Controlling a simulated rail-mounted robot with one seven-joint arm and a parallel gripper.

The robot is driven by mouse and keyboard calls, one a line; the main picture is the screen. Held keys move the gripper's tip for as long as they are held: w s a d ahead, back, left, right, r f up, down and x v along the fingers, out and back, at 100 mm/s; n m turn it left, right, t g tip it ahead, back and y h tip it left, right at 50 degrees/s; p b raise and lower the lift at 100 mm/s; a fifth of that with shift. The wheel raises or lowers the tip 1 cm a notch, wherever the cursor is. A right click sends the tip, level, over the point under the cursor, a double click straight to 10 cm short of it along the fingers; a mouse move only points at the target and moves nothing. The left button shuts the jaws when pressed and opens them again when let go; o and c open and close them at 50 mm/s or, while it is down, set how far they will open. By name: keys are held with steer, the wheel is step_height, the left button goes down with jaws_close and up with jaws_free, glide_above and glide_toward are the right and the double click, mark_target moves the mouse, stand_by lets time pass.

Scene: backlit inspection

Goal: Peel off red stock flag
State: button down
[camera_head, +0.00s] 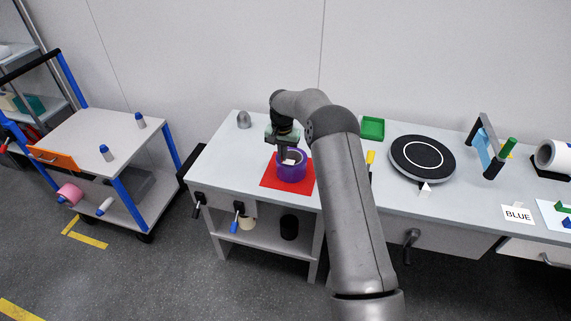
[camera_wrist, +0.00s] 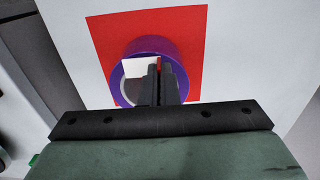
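A purple round holder (camera_head: 292,172) stands on a red square (camera_head: 271,182) on the left part of the bench. It also shows in the wrist view (camera_wrist: 146,45). A white flat piece (camera_wrist: 136,68) shows inside its rim, left of my fingers; it also shows in the head view (camera_head: 292,159). A small red patch (camera_wrist: 159,62) shows at my fingertips; I cannot tell if it is the flag. My gripper (camera_wrist: 160,68) reaches down over the holder. Its fingers are close together, and whether they grip anything is hidden.
A green tray (camera_head: 373,128) and a grey domed object (camera_head: 244,119) stand on the bench. A yellow-handled tool (camera_head: 370,158) lies right of the holder, beyond my arm. A black round plate (camera_head: 421,158) stands farther right. A cart (camera_head: 95,137) is at left.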

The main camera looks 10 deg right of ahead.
steer(key=shift+r+p, duration=0.5)
steer(key=shift+r, duration=0.95)
